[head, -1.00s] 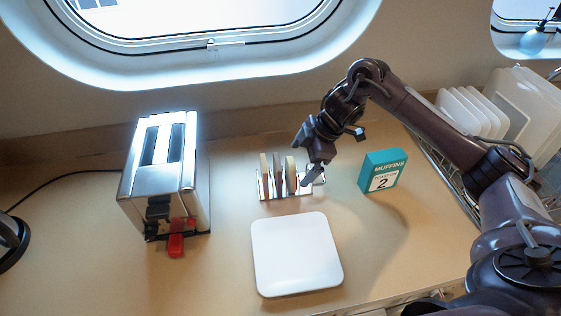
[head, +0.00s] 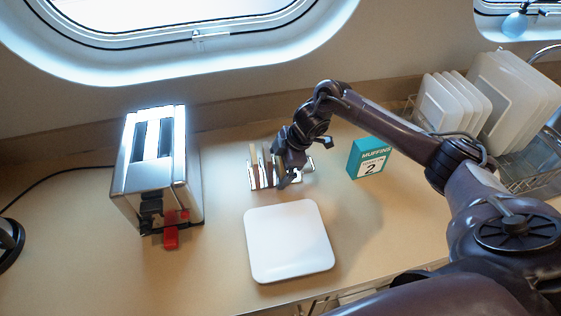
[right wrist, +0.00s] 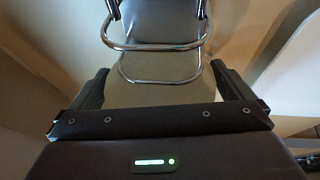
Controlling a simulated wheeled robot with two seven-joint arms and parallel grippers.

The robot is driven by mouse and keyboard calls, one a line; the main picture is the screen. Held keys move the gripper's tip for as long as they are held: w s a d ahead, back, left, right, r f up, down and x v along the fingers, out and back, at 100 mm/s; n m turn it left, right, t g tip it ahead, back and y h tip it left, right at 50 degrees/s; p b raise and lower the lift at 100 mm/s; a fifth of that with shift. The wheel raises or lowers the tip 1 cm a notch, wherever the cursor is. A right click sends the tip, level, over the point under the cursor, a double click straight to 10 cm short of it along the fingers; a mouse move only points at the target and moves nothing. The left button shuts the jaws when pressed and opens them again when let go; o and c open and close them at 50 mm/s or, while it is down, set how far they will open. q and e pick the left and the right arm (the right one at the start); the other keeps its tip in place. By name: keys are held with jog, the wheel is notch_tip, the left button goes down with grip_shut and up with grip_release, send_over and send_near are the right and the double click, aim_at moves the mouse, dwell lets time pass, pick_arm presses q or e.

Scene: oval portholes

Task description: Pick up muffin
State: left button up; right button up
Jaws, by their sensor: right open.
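A silver rack (head: 306,178) stands on the counter behind the white square plate (head: 289,241). Thin round muffin slices (head: 255,165) stand upright in it; those at its right are partly hidden by my right gripper (head: 284,183). My right gripper points down at the right part of the rack and is open. In the right wrist view, a pale tan surface (right wrist: 160,93) lies between the two fingers, with chrome rack wires (right wrist: 157,46) beyond it. I cannot tell whether the fingers touch it. My left gripper is out of view.
A chrome toaster (head: 153,170) with a red lever stands left of the rack. A teal muffin box (head: 368,158) stands to its right. A dish rack with white plates (head: 455,103) is at the far right.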

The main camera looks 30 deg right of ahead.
jog(key=c, duration=0.7)
notch_tip(320, 180, up, 8)
jog(key=shift+w+r+b, duration=0.1)
jog(key=shift+r+b, duration=0.05)
jog(key=shift+b, duration=0.7)
jog(key=shift+r+p, duration=5.6)
jog(key=shift+r, duration=4.55)
